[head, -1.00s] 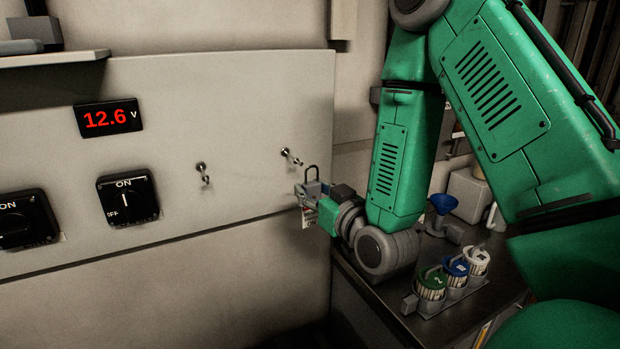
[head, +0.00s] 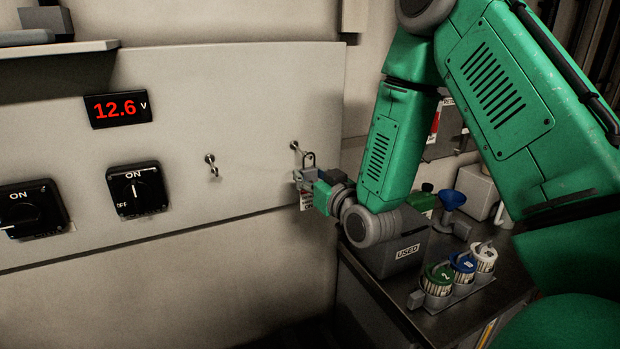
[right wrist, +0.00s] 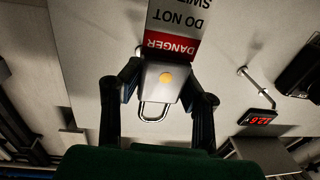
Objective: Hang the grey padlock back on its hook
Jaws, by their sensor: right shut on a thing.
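The grey padlock (head: 307,172) is in my right gripper (head: 309,183), upright with its shackle on top in the head view. The shackle is at the right-hand hook (head: 296,147) on the panel. I cannot tell whether it is around the hook's tip or just in front of it. In the right wrist view the padlock (right wrist: 163,82) sits between the two fingers of the gripper (right wrist: 160,92), with its shackle pointing down the picture. A red and white danger tag (right wrist: 177,30) hangs from it. My left gripper is not in view.
A second, empty hook (head: 211,164) is to the left, beyond it a rotary switch (head: 137,190) and a 12.6 V display (head: 118,109). Below my right arm, the bench holds a grey box marked USED (head: 405,254) and several lidded containers (head: 462,266).

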